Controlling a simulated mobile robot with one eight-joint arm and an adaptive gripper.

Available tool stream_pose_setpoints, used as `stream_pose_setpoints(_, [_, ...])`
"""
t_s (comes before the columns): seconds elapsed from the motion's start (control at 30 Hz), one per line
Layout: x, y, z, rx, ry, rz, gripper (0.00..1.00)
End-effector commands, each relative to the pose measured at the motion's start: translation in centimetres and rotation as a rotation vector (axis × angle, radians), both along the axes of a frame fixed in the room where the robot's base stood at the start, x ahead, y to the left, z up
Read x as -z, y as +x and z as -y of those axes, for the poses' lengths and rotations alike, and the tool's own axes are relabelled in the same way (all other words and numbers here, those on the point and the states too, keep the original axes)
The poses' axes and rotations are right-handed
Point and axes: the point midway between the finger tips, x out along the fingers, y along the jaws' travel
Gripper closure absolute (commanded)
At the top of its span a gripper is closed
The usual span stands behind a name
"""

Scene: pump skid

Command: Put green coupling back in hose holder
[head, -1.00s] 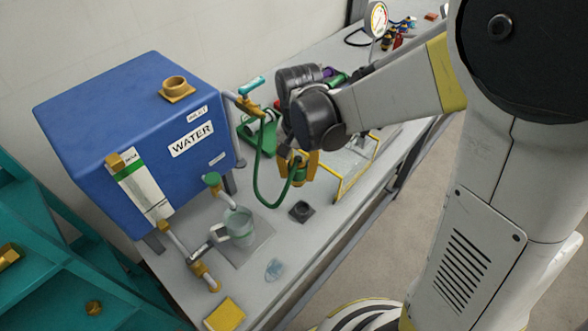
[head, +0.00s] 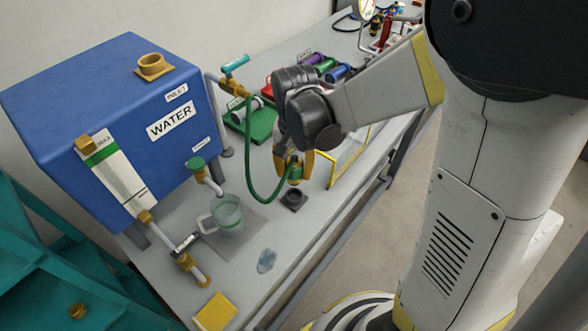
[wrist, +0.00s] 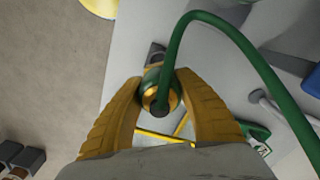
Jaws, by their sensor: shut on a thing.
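My gripper (head: 294,172) has yellow fingers, which also show in the wrist view (wrist: 158,92). It is shut on the green coupling (wrist: 150,77), a green and brass fitting at the end of a green hose (head: 256,186). The hose loops from the brass valve with a teal handle beside the blue tank. The dark square hose holder (head: 293,200) sits on the bench just below the coupling in the head view. In the wrist view part of the holder (wrist: 156,52) shows beyond the coupling. I cannot tell whether the coupling touches it.
The blue water tank (head: 80,110) stands at the left. A clear jug (head: 226,213) and a small puddle (head: 266,260) lie in front. A yellow frame (head: 349,160) stands right of the gripper. A green tray (head: 258,126) lies behind.

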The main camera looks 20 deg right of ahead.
Motion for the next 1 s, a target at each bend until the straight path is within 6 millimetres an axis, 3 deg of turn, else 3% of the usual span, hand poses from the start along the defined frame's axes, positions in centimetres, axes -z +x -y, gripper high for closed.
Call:
stream_pose_setpoints(0.33, [-0.6, 0.0, 0.0, 0.318, 0.006, -0.013, 0.97])
stream_pose_setpoints(0.67, [1.2, 0.0, 0.0, 0.337, 0.006, -0.014, 0.97])
stream_pose_setpoints(1.0, [4.5, 0.1, 0.0, 0.336, 0.006, -0.013, 0.97])
